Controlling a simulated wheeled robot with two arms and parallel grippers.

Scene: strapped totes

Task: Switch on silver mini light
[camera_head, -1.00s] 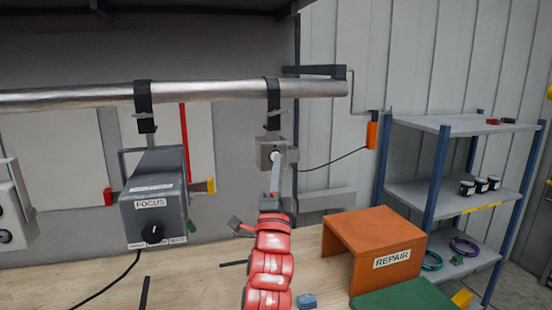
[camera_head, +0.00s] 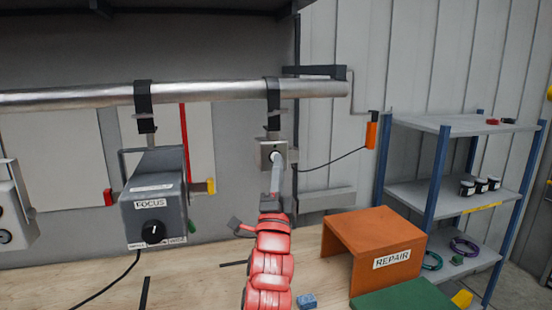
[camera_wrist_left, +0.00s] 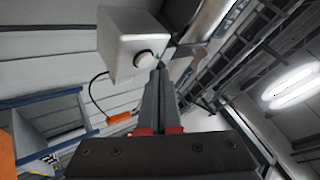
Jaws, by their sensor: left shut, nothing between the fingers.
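The silver mini light (camera_head: 264,149) is a small grey box hung by a black strap from the metal bar. It also shows in the left wrist view (camera_wrist_left: 120,45), with a round pale button (camera_wrist_left: 145,60) in a dark ring on its face. My left gripper (camera_head: 276,160) is shut and empty, reaching up from below on the red arm, its tips in front of that face. In the left wrist view its fingertips (camera_wrist_left: 160,72) are close beside the button's lower right edge. I cannot tell whether they touch it. In the head view they partly cover the button. My right gripper is not in view.
A grey FOCUS box (camera_head: 152,205) with a dial hangs left of the light. The bar (camera_head: 210,91) runs overhead. A cable leads from the light toward an orange handle (camera_head: 371,135). An orange REPAIR stand (camera_head: 375,230) and a shelf (camera_head: 440,195) are at right.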

